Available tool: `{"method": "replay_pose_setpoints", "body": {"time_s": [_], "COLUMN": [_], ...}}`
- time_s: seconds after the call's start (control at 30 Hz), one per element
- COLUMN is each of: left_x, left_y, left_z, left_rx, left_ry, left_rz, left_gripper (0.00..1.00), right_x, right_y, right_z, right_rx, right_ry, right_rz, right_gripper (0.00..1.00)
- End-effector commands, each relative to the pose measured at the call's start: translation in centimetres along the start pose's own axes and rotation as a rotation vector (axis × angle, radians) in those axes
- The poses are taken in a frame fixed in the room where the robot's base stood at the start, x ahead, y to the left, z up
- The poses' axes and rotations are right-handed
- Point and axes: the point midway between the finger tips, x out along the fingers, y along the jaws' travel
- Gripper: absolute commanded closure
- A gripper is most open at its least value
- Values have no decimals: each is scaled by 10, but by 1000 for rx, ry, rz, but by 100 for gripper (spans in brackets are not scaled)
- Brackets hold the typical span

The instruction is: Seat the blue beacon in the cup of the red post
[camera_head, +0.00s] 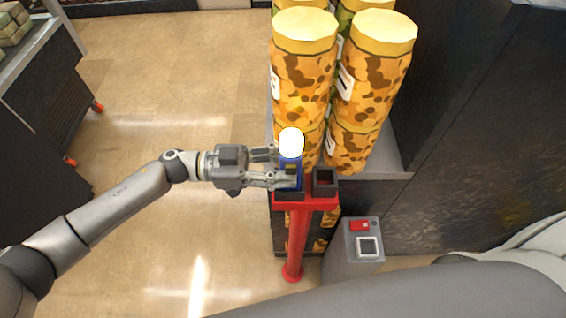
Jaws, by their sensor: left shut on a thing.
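The blue beacon (290,163) stands upright with a bright white dome on top. My left gripper (284,168) reaches in from the left and is shut on its blue body. The red post (298,240) stands below, with a red crossbar carrying dark square cups. The beacon is over the left end of the crossbar, at the left cup (288,194). The fingers hide part of its lower end, so I cannot tell how deep it sits. The right cup (325,180) is empty. My right gripper is not in view.
Large yellow-brown patterned jars (304,75) stand stacked on a shelf right behind the post. A grey box (354,250) with a red switch stands to the right of the post. A dark counter (50,100) is at far left. The tiled floor (150,250) is clear.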

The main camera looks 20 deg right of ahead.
Motion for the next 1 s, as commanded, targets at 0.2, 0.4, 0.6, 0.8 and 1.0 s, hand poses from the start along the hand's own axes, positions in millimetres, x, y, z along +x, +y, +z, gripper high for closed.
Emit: {"method": "replay_pose_setpoints", "body": {"time_s": [0.2,0.4,0.6,0.8,1.0], "left_x": [0,0,0,0,-10], "left_y": [0,0,0,0,-1], "left_z": [6,8,8,8,10], "left_rx": [1,1,1,1,0], "left_ry": [2,2,1,1,-2], "left_rz": [1,1,1,1,-3], "left_gripper": [91,57,36,36,36], "right_x": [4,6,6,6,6], "right_y": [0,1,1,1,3], "right_z": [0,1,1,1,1], "right_rx": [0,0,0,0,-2], "right_ry": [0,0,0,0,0], "right_rz": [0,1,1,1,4], "right_gripper": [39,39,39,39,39]}}
